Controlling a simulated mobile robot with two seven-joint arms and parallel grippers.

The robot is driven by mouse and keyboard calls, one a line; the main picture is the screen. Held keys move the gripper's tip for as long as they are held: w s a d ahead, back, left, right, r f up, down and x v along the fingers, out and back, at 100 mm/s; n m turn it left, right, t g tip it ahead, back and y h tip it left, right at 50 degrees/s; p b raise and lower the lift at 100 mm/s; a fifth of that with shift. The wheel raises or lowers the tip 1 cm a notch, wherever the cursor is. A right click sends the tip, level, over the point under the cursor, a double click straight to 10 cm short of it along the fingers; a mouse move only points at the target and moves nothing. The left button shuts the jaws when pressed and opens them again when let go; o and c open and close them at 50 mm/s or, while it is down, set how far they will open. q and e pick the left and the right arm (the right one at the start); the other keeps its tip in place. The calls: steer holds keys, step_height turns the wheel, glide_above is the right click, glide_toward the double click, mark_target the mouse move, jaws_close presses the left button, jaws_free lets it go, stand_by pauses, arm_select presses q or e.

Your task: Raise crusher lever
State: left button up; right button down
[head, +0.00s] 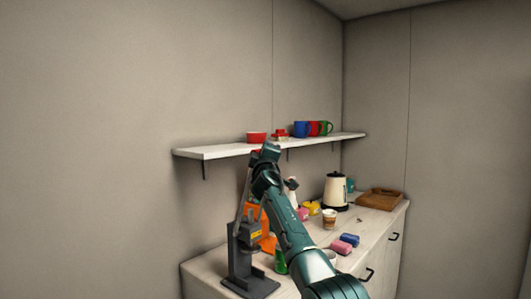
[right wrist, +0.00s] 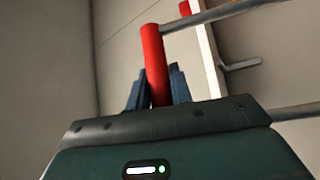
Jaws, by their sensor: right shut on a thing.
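The can crusher (head: 238,262) is a dark grey upright device on a dark base at the front left of the counter. Its thin lever (head: 243,195) points steeply up towards my right gripper (head: 267,150). My right gripper is high above the crusher, near the shelf's front edge in the head view. In the right wrist view the lever's red handle (right wrist: 155,62) stands between the two fingers (right wrist: 156,90), which are shut on it. A grey rod (right wrist: 215,14) meets the handle near its top. My left gripper is out of view.
A white wall shelf (head: 220,151) with a red bowl (head: 256,137) and several mugs (head: 301,129) is close behind my right gripper. The counter (head: 205,268) holds a kettle (head: 335,191), a wooden tray (head: 381,199), a paper cup (head: 329,218) and small coloured items.

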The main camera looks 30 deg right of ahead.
steer(key=c, duration=1.3)
jaws_free()
steer(key=shift+w, duration=0.1)
steer(key=shift+o, duration=0.2)
steer(key=shift+a, duration=0.1)
steer(key=b+v, duration=0.1)
steer(key=v, duration=1.2)
steer(key=shift+b, duration=0.35)
steer(key=s+a+f+g+y, duration=0.1)
steer(key=s+a+f+y, duration=0.2)
steer(key=f, duration=0.8)
steer(key=s+a+f+g+y, duration=0.1)
steer(key=s+a+f+y, duration=0.15)
steer(key=f, duration=0.85)
steer(key=s+a+f+g+y, duration=0.1)
steer(key=s+a+f+y, duration=0.2)
steer(key=f, duration=0.8)
steer(key=s+a+f+m+g+y, duration=0.1)
steer(key=s+a+f+m+g, duration=0.1)
steer(key=s+f, duration=0.4)
steer(key=s+a+f+m+g+y+p, duration=0.1)
steer(key=s+a+f, duration=0.4)
steer(key=s, duration=0.8)
steer(key=s+a+f+m+g+y, duration=0.2)
steer(key=s+a+f+m+g, duration=0.1)
steer(key=s+f, duration=0.5)
steer(key=shift+s+a, duration=0.5)
steer(key=shift+s, duration=0.65)
